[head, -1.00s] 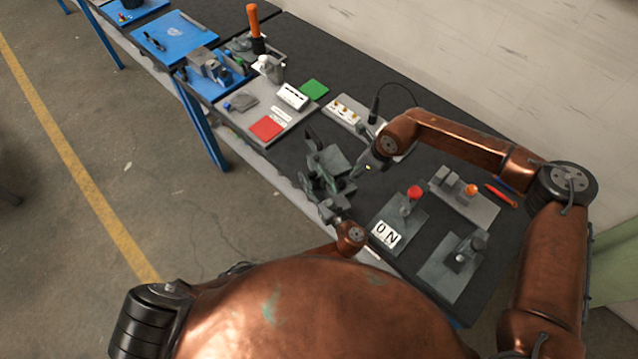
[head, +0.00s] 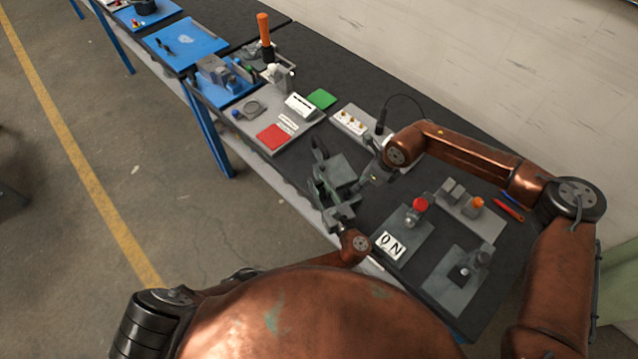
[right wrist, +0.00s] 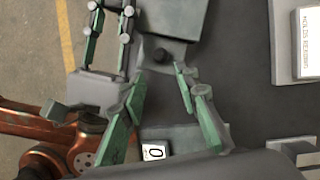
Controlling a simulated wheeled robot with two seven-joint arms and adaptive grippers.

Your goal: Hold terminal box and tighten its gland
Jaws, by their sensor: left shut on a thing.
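The terminal box (head: 338,170) is a grey block near the front edge of the dark bench in the head view. My left gripper (head: 322,185) is shut on it from the front. In the right wrist view the grey box (right wrist: 170,18) fills the top middle, with the left gripper's fingers (right wrist: 108,30) at its left side. A dark round gland (right wrist: 161,55) shows on the box's near face. My right gripper (right wrist: 160,72) is open, its green-padded fingers apart on either side just short of the gland. In the head view the right gripper (head: 370,178) is right of the box.
A plate with a red button (head: 421,204), an ON sign (head: 389,245) and other grey fixtures stand to the right. A grey board (head: 262,103) with a red card (head: 272,137) lies to the left. A socket strip (head: 352,120) is behind the box.

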